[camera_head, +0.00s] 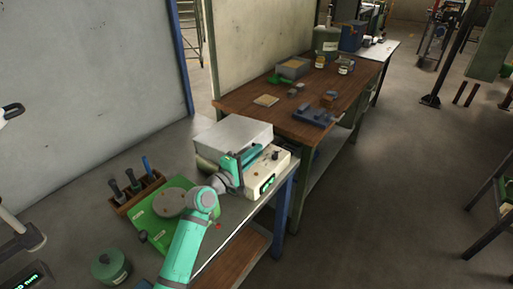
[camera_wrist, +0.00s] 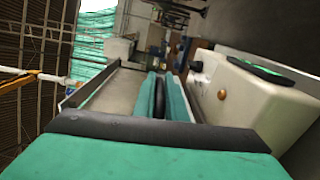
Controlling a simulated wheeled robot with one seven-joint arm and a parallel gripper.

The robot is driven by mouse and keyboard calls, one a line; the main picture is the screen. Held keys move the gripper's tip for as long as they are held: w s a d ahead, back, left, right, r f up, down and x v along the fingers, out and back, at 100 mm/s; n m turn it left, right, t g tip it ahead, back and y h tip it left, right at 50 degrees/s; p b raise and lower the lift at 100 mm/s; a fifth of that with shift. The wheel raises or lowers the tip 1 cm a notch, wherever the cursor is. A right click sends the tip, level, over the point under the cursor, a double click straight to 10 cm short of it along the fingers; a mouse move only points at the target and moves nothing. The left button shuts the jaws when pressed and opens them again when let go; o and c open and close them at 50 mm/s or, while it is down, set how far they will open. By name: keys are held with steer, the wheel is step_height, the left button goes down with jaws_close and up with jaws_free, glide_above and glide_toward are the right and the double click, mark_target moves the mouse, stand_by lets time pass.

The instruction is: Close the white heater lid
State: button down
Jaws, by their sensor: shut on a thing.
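The white heater (camera_head: 268,177) stands on the near bench, with knobs and a green-lit display on its front; its cream front also shows at the right of the wrist view (camera_wrist: 235,95). Its pale grey lid (camera_head: 232,135) looks close to level over the body. I cannot tell whether a gap is left under it. My gripper (camera_head: 250,157) is at the lid's front edge. In the wrist view its teal fingers (camera_wrist: 163,92) are shut on a dark bar, the lid handle (camera_wrist: 159,98). The gripper hides part of the lid's front edge.
A green mat (camera_head: 150,226) with a round grey disc and a wooden tool holder (camera_head: 136,194) are left of my arm. A green round container (camera_head: 110,266) is nearer. A wooden table (camera_head: 290,110) with several items stands behind the heater. Open floor lies to the right.

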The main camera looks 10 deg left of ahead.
steer(key=shift+a+f, duration=0.1)
steer(key=shift+a, duration=0.2)
steer(key=c, duration=1.8)
jaws_free()
steer(key=v, duration=1)
steer(key=shift+s+a, duration=0.15)
steer(key=shift+s, duration=0.25)
